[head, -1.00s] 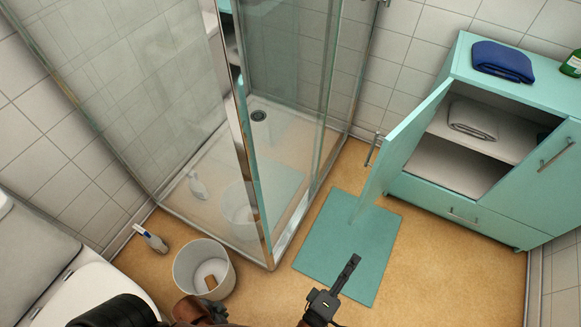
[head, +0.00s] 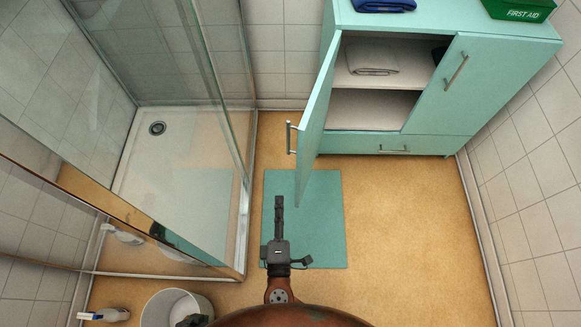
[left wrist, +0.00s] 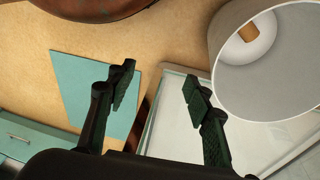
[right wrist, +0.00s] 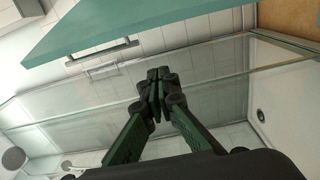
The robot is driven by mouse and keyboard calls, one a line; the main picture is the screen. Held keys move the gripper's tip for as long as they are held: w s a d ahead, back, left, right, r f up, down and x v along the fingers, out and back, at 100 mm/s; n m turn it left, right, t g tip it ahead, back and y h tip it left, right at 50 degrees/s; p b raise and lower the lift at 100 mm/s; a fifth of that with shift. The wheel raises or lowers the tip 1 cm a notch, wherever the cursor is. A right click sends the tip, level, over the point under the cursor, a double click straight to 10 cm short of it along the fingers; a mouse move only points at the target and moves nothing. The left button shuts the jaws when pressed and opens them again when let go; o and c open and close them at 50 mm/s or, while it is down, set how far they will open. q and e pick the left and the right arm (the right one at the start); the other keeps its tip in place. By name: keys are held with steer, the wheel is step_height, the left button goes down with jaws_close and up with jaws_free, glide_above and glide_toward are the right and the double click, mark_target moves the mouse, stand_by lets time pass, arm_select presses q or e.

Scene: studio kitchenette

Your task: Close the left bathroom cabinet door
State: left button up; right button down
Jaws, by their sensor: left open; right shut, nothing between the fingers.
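The left door (head: 316,113) of the teal bathroom cabinet (head: 440,110) stands wide open, swung out toward me. Its metal handle (head: 290,138) faces left, toward the shower. The door's teal panel (right wrist: 150,25) and handle (right wrist: 102,56) show in the right wrist view, above the fingers. My right gripper (head: 279,200) is shut and empty, over the mat and in front of the door, apart from it. It also shows shut in the right wrist view (right wrist: 156,82). My left gripper (left wrist: 158,90) is open and empty in the left wrist view.
The right cabinet door (head: 450,85) and the drawer (head: 390,146) are shut. A folded towel (head: 372,58) lies on the upper shelf. The glass shower (head: 190,150) stands close on the left. A white bin (head: 165,305) is at lower left. The floor right of the mat (head: 325,235) is clear.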

arm_select(q)
steer(key=o, duration=0.3)
steer(key=shift+s+d+f+b, duration=0.1)
steer(key=shift+d+f+b, duration=0.15)
steer(key=shift+f, duration=0.4)
steer(key=shift+d+f+b, duration=0.2)
steer(key=shift+d+f, duration=0.05)
steer(key=shift+f, duration=0.35)
steer(key=o, duration=0.6)
steer(key=w+d+f+t+b, duration=0.1)
steer(key=w+f, duration=0.1)
steer(key=w+d+f+t+h+b, duration=0.1)
steer(key=w+d+f, duration=0.1)
steer(key=shift+b, duration=0.35)
arm_select(e)
steer(key=w, duration=1)
arm_select(q)
steer(key=o, duration=0.4)
steer(key=shift+w+d+f+t+b, duration=0.5)
steer(key=shift+w+f+t, duration=0.15)
steer(key=shift+f+t, duration=0.1)
steer(key=shift+w+f+h, duration=0.15)
steer(key=shift+w+h, duration=0.05)
steer(key=shift+h, duration=0.1)
arm_select(e)
steer(key=d, duration=0.1)
steer(key=s+d, duration=0.1)
steer(key=d, duration=0.1)
steer(key=shift+s+d, duration=0.3)
steer(key=shift+s, duration=0.05)
